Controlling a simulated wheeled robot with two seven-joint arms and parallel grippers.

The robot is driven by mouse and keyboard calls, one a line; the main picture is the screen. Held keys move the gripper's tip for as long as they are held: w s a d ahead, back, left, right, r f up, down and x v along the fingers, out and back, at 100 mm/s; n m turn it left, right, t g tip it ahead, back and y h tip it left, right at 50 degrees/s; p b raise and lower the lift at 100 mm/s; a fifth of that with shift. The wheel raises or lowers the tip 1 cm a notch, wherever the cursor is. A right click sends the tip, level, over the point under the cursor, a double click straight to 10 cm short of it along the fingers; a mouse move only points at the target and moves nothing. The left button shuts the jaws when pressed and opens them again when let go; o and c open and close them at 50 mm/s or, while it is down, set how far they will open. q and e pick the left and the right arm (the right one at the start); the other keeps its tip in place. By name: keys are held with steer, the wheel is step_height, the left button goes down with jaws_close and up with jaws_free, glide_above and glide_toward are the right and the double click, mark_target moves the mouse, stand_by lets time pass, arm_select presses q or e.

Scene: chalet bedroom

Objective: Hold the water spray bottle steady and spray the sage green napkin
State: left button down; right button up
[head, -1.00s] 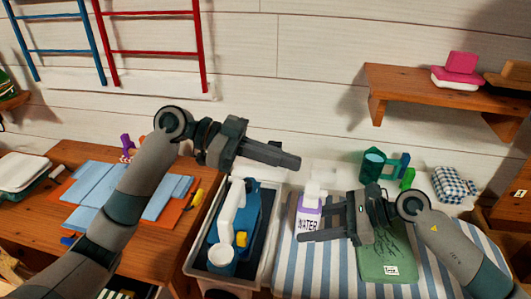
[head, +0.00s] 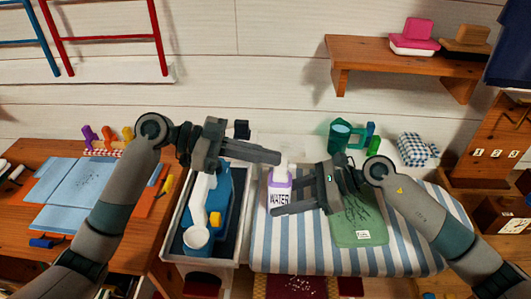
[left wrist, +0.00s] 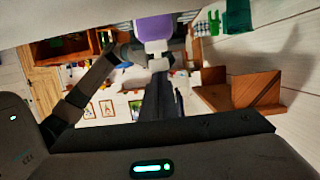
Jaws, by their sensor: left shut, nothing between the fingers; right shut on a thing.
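The white and purple spray bottle (head: 279,197), labelled WATER, stands upright at the left end of the striped board. My right gripper (head: 283,206) is shut on its body from the right. My left gripper (head: 277,157) is shut and empty, its fingertips at the bottle's white top in the head view; I cannot tell whether they touch. In the left wrist view the bottle (left wrist: 155,27) shows upside down, purple body above and white top below, beyond the dark fingers. The sage green napkin (head: 358,222), with dark creases and a white tag, lies flat on the board, partly behind my right gripper.
The blue and white striped ironing board (head: 330,258) fills the middle right. Left of it a grey bin (head: 170,240) holds a blue and white iron-like appliance (head: 208,205). A green watering can (head: 340,136) and a checked cloth (head: 415,150) stand behind. A wooden shelf (head: 375,48) juts from the wall.

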arm_select(q)
steer(key=shift+s+f, duration=0.1)
steer(key=shift+f, duration=1.1)
arm_select(e)
steer(key=shift+f, duration=0.1)
arm_select(q)
steer(key=shift+f, duration=0.1)
arm_select(e)
steer(key=shift+s, duration=0.1)
arm_select(q)
step_height(320, 180, up, 6)
steer(key=v, duration=1)
steer(key=shift+f, duration=0.15)
arm_select(e)
steer(key=shift+d, duration=0.1)
steer(key=o, duration=0.8)
steer(key=shift+o, duration=0.4)
steer(key=shift+w, duration=0.2)
